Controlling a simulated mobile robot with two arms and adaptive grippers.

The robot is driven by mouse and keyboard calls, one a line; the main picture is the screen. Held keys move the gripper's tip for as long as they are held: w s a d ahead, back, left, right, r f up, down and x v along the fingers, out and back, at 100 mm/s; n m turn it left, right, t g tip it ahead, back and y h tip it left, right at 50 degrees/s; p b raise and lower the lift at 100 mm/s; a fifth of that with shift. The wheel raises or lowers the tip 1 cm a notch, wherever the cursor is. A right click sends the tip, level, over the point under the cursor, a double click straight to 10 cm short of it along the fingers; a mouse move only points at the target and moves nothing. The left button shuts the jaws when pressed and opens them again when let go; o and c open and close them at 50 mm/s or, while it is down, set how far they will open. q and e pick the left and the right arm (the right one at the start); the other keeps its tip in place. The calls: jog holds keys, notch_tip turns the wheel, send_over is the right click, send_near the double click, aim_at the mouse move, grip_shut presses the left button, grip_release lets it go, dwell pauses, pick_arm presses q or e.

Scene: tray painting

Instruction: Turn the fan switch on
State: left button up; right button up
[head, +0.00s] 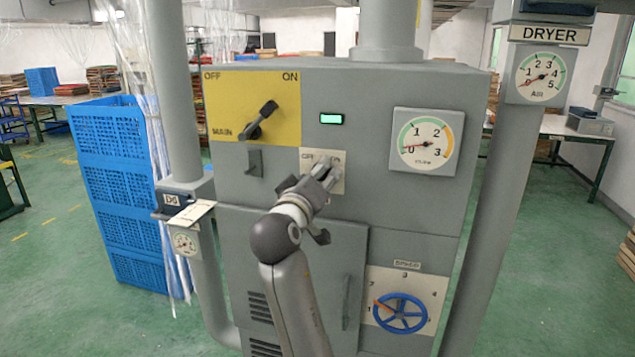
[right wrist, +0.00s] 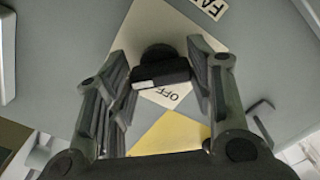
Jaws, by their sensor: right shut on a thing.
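The fan switch is a black knob (right wrist: 160,74) with a white mark on one end, mounted on a pale plate (right wrist: 165,25) in the right wrist view. "OFF" is printed beside the knob, and a label starting "FA" shows near the top edge. In the head view the plate (head: 310,156) is on the front of the grey cabinet, mostly covered by my right gripper (head: 328,168). The gripper's two fingers are closed around the knob, one on each side. The knob itself is hidden in the head view. My left gripper is not in view.
The yellow main switch panel (head: 225,90) has a black lever (head: 262,118) tilted up towards "ON". A green light (head: 331,119) is lit. A dial gauge (head: 425,142) is on the right and a blue handwheel (head: 400,314) below. Blue crates (head: 120,190) stand left.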

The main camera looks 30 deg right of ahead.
jog(key=shift+f, duration=0.1)
jog(key=o, duration=1)
jog(key=shift+o, duration=0.2)
jog(key=v, duration=0.7)
jog(key=shift+a, duration=0.2)
jog(key=shift+s, duration=0.15)
